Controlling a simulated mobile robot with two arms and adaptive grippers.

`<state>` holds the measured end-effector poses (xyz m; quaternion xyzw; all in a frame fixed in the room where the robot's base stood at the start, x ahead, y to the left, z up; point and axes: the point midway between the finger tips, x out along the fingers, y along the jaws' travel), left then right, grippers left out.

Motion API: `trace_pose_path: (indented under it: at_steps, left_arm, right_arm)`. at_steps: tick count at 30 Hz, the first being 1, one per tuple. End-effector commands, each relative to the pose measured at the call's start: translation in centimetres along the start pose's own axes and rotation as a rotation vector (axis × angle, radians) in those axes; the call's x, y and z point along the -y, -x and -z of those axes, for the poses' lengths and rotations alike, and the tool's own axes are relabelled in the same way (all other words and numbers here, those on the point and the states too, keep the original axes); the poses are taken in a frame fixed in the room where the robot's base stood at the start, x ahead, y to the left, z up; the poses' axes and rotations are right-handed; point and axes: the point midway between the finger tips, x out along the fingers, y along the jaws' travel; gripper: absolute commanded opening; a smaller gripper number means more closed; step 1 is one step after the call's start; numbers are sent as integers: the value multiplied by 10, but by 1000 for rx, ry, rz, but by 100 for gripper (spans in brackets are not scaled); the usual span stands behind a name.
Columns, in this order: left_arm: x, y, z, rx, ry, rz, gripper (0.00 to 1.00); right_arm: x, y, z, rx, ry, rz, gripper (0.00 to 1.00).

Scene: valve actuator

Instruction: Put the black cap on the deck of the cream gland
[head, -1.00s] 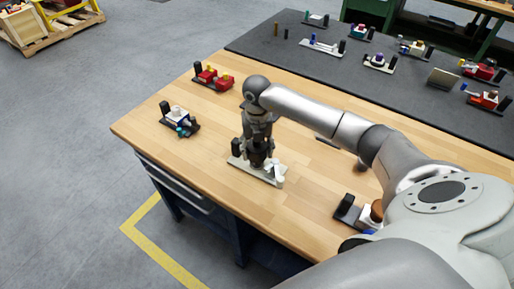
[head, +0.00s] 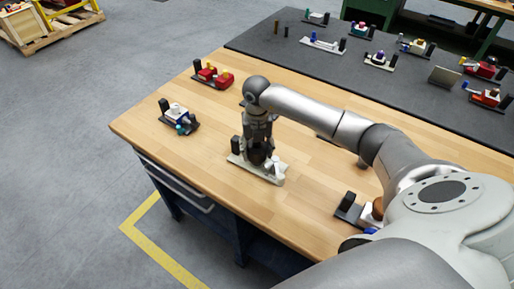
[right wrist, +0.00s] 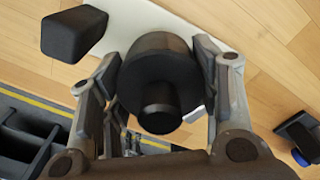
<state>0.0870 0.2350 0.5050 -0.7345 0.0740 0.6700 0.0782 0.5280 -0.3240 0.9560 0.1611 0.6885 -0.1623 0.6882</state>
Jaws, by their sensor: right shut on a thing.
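The cream gland (head: 273,177) stands on the wooden bench in the head view, with a black post at its left end and a pale upright part at its right. My right gripper (head: 257,158) points down over its middle. In the right wrist view the black cap (right wrist: 158,70), a wide round disc with a narrower knob, sits between the fingers of my right gripper (right wrist: 160,85), which is shut on it. The gland's pale plate (right wrist: 165,22) shows behind the cap. The cap hides the deck, so I cannot tell if they touch. My left gripper is out of view.
A red fixture (head: 213,77) and a white and blue fixture (head: 178,117) stand on the bench to the left. Another fixture (head: 347,205) stands at right, near my arm. A dark mat (head: 290,50) behind holds several more. Bare wood surrounds the gland.

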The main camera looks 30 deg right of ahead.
Motion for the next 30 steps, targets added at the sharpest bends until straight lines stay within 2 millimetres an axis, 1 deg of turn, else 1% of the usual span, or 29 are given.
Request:
trace_pose_path:
  at_steps: [30]
  left_arm:
    - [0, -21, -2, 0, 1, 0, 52]
  right_arm:
    - [0, -26, 0, 0, 0, 0, 29]
